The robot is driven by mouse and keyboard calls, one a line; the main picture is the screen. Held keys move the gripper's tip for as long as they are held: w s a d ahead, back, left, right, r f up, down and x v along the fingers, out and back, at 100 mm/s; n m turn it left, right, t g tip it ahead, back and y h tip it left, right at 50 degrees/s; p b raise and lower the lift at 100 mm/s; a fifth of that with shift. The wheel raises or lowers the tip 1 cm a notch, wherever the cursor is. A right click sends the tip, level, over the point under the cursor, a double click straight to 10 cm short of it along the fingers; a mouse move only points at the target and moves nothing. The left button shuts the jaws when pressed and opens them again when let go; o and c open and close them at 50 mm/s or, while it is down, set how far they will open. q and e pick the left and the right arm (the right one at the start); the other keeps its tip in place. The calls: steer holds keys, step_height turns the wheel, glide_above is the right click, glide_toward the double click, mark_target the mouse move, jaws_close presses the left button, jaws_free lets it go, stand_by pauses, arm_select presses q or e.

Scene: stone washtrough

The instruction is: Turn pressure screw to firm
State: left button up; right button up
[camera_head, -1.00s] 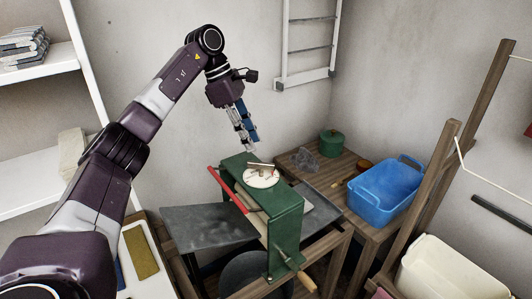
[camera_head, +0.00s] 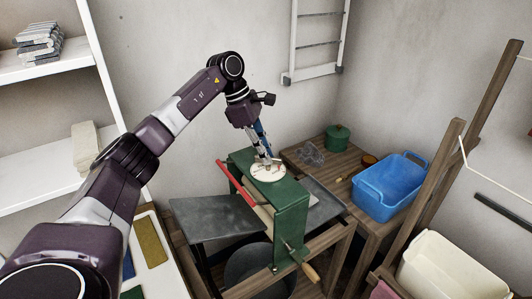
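The pressure screw shows as a pale round dial (camera_head: 268,173) on top of the green press frame (camera_head: 291,213). My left gripper (camera_head: 266,163) points down at the dial, its fingertips at the small handle in the dial's middle. The fingers cover most of that handle, and I cannot tell whether they are closed on it or only around it. Dial markings are too small to read. A red bar (camera_head: 236,183) runs along the left side of the press. My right gripper is not in view.
Grey metal plates (camera_head: 215,219) lie either side of the press. A crank handle (camera_head: 310,272) sticks out at its front. A blue tub (camera_head: 388,190) and a green pot (camera_head: 337,138) stand on the wooden table to the right. A cream bin (camera_head: 445,268) and wooden posts are further right.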

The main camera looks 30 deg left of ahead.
arm_select(q)
jaws_close()
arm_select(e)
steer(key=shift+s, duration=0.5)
